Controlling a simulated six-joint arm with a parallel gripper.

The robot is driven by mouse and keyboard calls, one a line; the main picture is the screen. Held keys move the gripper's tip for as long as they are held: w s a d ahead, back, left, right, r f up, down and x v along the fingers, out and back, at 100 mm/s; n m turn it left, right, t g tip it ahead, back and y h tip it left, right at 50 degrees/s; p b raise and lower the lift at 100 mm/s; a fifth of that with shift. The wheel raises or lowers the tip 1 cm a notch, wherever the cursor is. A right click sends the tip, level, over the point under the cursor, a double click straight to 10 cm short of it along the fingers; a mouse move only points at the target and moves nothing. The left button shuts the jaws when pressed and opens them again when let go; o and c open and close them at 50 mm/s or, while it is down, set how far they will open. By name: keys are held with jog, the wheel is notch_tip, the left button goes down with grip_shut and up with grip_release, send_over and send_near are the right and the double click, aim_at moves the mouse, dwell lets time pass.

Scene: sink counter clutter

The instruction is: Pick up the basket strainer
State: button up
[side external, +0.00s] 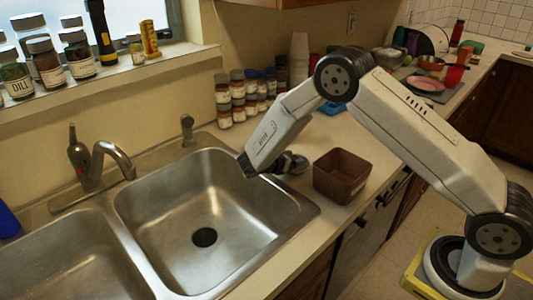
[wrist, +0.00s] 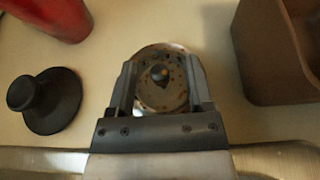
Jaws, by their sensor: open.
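The basket strainer (wrist: 162,96) is a round metal disc with small holes and a dark centre knob, lying on the counter. In the wrist view it sits between the two fingers of my gripper (wrist: 160,72), which are open on either side of it. Its far rim shows past the fingertips; its near edge is hidden by the gripper body. I cannot tell whether the fingers touch it. In the side view my gripper (side external: 290,163) is low over the counter beside the sink's right rim, and the strainer cannot be made out clearly there.
A brown square container (side external: 342,175) stands right of my gripper, also in the wrist view (wrist: 280,55). A black knobbed stopper (wrist: 45,100) and a red object (wrist: 58,16) lie to the left. The sink basin (side external: 205,205) is empty. Spice jars (side external: 238,97) line the wall.

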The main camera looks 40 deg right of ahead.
grip_shut()
jog(key=shift+r, duration=0.1)
jog(key=shift+r, duration=0.65)
jog(key=s+a+r, duration=0.2)
jog(key=s+r, duration=0.9)
jog(key=s, duration=0.2)
jog(key=shift+s+a+r, duration=0.15)
jog(key=shift+s+r, duration=0.1)
jog(key=shift+s, duration=0.15)
